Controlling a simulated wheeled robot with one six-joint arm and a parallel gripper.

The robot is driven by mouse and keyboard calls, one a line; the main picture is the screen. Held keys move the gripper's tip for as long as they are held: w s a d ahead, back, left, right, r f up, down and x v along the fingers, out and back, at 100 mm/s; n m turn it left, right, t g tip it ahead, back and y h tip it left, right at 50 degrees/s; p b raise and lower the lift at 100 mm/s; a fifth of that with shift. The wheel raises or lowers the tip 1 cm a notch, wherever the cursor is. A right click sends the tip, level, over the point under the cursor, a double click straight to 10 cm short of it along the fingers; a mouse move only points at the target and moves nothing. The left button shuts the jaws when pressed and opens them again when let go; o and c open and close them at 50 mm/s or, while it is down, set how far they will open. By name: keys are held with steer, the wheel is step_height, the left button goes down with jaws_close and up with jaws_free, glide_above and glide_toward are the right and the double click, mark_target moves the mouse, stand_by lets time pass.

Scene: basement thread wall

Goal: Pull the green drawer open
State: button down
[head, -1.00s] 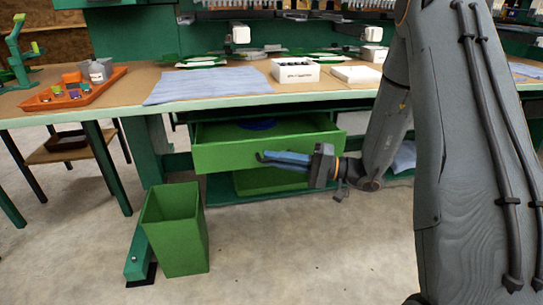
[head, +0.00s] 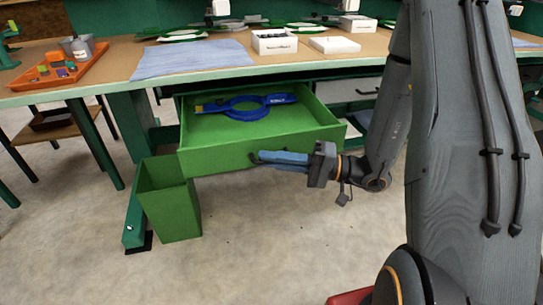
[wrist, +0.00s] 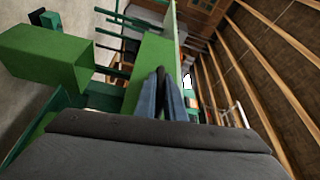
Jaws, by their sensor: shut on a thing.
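The green drawer (head: 222,158) stands well out from under the workbench, and its inside shows. The fingers hide most of the handle. In the wrist view my gripper's blue fingers (wrist: 161,76) are close together, with a dark piece between them, against the green drawer front (wrist: 151,60).
A green bin (head: 172,205) stands on the floor at the drawer's left front corner, close to it. The workbench (head: 115,70) carries an orange tray (head: 58,72), a blue cloth (head: 190,58) and white boxes (head: 274,42). The floor before the drawer is clear.

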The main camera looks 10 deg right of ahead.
steer(key=shift+w+d, duration=0.1)
steer(key=c, duration=1.8)
jaws_free()
steer(key=shift+c, duration=0.2)
steer(key=v, duration=0.7)
steer(key=shift+s+d+p, duration=0.2)
steer(key=shift+d+p, duration=0.15)
steer(key=shift+p, duration=0.05)
steer(key=shift+a, duration=0.1)
